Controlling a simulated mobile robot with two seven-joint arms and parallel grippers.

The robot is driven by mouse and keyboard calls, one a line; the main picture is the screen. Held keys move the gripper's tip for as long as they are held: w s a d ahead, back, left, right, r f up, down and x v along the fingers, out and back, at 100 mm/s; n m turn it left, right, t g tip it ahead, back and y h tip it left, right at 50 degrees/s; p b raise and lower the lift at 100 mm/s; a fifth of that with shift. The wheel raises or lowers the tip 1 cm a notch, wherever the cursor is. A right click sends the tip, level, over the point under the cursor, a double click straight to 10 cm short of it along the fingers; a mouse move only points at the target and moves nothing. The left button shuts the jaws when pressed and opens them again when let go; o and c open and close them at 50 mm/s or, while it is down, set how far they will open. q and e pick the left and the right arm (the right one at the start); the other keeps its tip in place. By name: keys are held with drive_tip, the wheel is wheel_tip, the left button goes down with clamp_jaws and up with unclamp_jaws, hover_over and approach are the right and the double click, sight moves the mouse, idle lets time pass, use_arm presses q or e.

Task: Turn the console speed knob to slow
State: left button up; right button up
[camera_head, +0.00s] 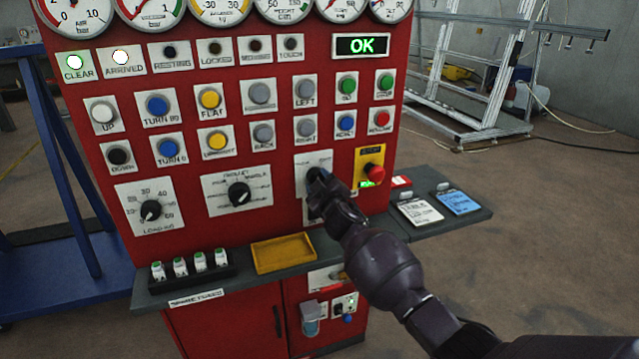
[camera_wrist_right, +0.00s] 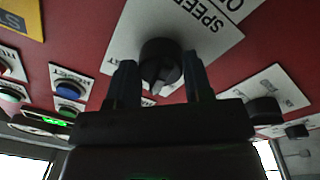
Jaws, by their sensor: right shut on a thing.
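The speed knob (camera_wrist_right: 161,62) is a black round knob with a pale pointer, on a white plate (camera_wrist_right: 215,35) lettered "SPEED" in the right wrist view. In the head view its plate (camera_head: 313,163) shows on the red console, right of the selector knob, and my gripper hides the knob itself. My right gripper (camera_head: 318,182) is at this knob. In the right wrist view its two fingers (camera_wrist_right: 158,85) stand on either side of the knob, shut on it. The pointer's setting cannot be read. My left gripper is not in view.
The red console (camera_head: 230,135) carries several gauges, buttons, a lit "OK" display (camera_head: 362,46) and a red emergency button (camera_head: 373,173) close right of my gripper. A ledge with a yellow tray (camera_head: 283,254) lies below. Cards (camera_head: 458,201) lie on the right shelf.

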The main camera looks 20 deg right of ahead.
drive_tip(key=shift+n, duration=2)
drive_tip(key=o, duration=0.9)
drive_tip(key=shift+s, duration=0.1)
drive_tip(key=s+p, duration=0.1)
drive_tip(key=s, duration=0.4)
drive_tip(key=s+p, duration=0.1)
drive_tip(key=s, duration=0.4)
drive_tip(key=shift+s+d+f, duration=0.15)
drive_tip(key=shift+s+f, duration=0.05)
drive_tip(key=shift+s, duration=0.15)
